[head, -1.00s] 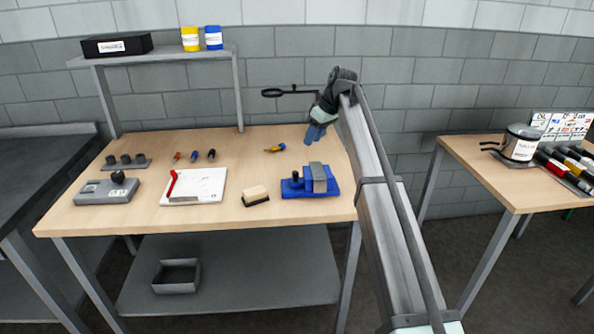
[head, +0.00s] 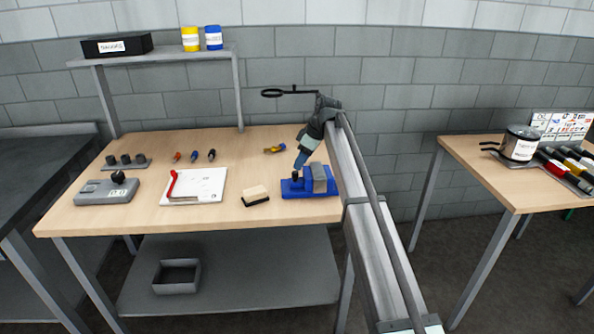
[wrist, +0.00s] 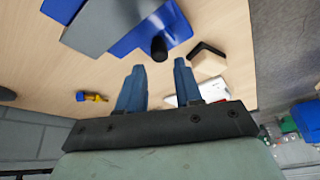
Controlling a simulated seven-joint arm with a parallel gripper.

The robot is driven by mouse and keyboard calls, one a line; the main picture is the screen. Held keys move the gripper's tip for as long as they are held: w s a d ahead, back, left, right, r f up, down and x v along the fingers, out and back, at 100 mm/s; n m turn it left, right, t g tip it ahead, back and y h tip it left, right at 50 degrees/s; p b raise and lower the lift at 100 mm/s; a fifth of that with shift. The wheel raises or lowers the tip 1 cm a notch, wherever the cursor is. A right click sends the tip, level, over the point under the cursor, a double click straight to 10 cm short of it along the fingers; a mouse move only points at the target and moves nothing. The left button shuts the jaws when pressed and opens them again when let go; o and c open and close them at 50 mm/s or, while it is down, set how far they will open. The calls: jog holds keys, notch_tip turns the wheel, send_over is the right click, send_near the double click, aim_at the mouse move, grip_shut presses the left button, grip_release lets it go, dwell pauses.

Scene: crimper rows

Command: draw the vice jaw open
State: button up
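The blue vice (head: 310,190) sits near the front right of the wooden bench, with a grey block (head: 320,178) on its right part. Its sliding jaw carries a dark upright knob (head: 295,176), which also shows in the wrist view (wrist: 159,48). My gripper (head: 298,166) is just above the vice, close to the knob. In the wrist view its two blue fingers (wrist: 160,72) are apart with nothing between their tips, and the knob lies just beyond them. The head view does not show clearly whether the fingers touch the knob.
A wood-topped block (head: 256,195) lies left of the vice. A white board with a red handle (head: 195,186) is further left. A yellow and blue tool (head: 275,149) lies behind. A magnifier arm (head: 290,92) stands out at the back. Bench between them is clear.

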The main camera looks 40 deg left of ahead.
aim_at(296, 172)
jog(key=shift+x, duration=2.3)
grip_shut()
